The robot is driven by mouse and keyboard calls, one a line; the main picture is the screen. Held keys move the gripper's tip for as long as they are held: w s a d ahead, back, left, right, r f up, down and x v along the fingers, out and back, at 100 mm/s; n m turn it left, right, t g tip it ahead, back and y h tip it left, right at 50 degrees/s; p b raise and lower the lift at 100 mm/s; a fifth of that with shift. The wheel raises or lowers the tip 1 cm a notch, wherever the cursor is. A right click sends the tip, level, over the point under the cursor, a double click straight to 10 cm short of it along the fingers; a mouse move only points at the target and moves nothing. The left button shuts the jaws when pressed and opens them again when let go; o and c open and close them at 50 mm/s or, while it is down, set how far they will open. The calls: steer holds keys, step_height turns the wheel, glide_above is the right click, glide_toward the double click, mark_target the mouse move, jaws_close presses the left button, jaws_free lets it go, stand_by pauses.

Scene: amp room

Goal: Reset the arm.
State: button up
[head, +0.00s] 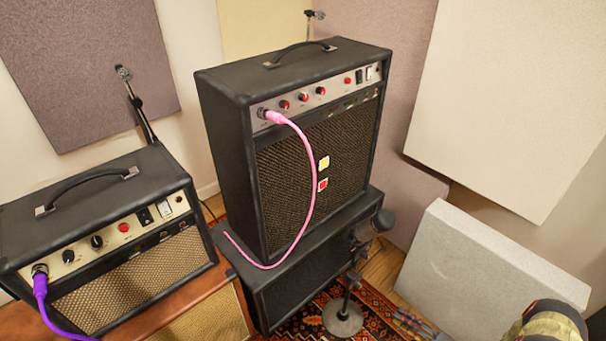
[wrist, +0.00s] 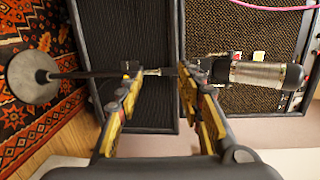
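My gripper (wrist: 158,72) shows in the wrist view with its two yellow and black fingers apart and nothing held between them. The thin pole of a microphone stand crosses the view behind the fingertips; I cannot tell how far beyond them it is. In the head view, part of my arm (head: 548,322) shows at the lower right corner, with dark finger parts (head: 414,324) to its left at the bottom edge. The rest of the arm is out of view.
A microphone stand has a round base (head: 343,318) on the patterned rug and a microphone (head: 383,220) on top. Left of it, a large black amp (head: 315,165) with a pink cable stands on a black cabinet (head: 310,285). A grey panel (head: 485,275) leans at the right.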

steer(key=w+a+r+n+g+h+p, duration=0.15)
steer(key=a+r+g, duration=0.25)
steer(key=r, duration=0.7)
steer(key=a+r+n+g, duration=0.3)
steer(key=r+g, duration=0.1)
steer(key=r, duration=0.7)
steer(key=w+a+r+n+g+h+p, duration=0.1)
steer(key=a+r+n+g, duration=0.25)
steer(key=r, duration=0.65)
steer(key=s+a+r+n+t+h+p, duration=0.1)
steer(key=s+a+r+t+h, duration=0.1)
steer(key=s+r, duration=0.6)
steer(key=s+a+r+t+h+p, duration=0.2)
steer(key=s+a+r+h, duration=0.3)
steer(key=r, duration=1.1)
steer(key=s+t+h, duration=0.1)
steer(key=s+h, duration=0.1)
steer(key=s, duration=0.2)
steer(key=shift+a+r+n, duration=0.25)
steer(key=shift+r+n, duration=0.1)
steer(key=shift+n, duration=0.05)
